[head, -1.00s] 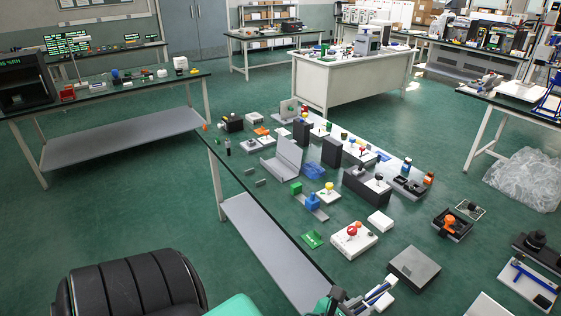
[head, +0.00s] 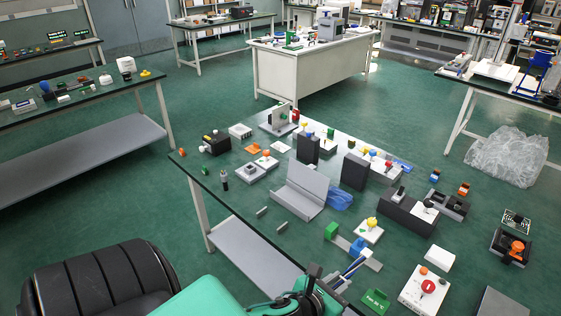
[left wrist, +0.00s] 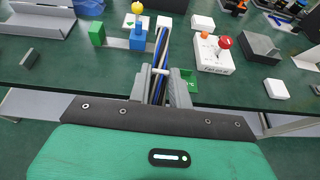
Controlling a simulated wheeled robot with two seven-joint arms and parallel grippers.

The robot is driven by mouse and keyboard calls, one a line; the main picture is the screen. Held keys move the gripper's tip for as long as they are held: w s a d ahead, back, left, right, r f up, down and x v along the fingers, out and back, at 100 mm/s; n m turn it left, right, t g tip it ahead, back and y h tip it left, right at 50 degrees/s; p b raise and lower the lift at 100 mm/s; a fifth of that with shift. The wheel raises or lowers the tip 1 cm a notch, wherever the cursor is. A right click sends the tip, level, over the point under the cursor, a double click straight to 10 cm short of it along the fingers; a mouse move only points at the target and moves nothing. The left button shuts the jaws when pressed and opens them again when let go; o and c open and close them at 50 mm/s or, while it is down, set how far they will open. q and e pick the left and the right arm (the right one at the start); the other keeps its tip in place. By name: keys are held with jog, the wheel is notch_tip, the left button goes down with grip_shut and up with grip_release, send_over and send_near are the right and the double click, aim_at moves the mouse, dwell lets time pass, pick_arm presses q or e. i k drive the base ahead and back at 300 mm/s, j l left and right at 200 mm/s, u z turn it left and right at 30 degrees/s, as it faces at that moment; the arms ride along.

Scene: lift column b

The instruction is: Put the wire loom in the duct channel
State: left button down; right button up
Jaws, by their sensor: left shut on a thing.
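The wire loom (head: 352,270) is a thin bundle of blue, white and dark strands. My left gripper (head: 328,284) is shut on it at the near edge of the dark bench. In the left wrist view the loom (left wrist: 161,45) runs forward from between the fingers (left wrist: 160,74), over the bench beside a blue block. A pale crosspiece shows on it at the fingers. A grey open channel-shaped piece (head: 299,188), which looks like the duct channel, sits farther back on the bench; part of it (left wrist: 38,22) shows at the left wrist view's upper left. The loom is apart from it. My right gripper is not seen.
Near the loom are a green block (head: 331,230), a blue block (head: 357,246), a green board (head: 375,301) and a white box with a red button (head: 424,290). Two small grey pieces (head: 262,211) lie before the channel. Dark blocks (head: 354,171) stand behind it.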

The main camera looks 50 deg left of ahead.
aim_at(297, 202)
jog(key=j, duration=0.7)
jog(key=j+z, duration=0.15)
jog(key=j, duration=0.6)
jog(key=k+j, duration=0.15)
jog(key=j, duration=0.55)
jog(key=i+j+z, duration=0.1)
jog(key=j, duration=1.35)
jog(key=i+z, duration=0.05)
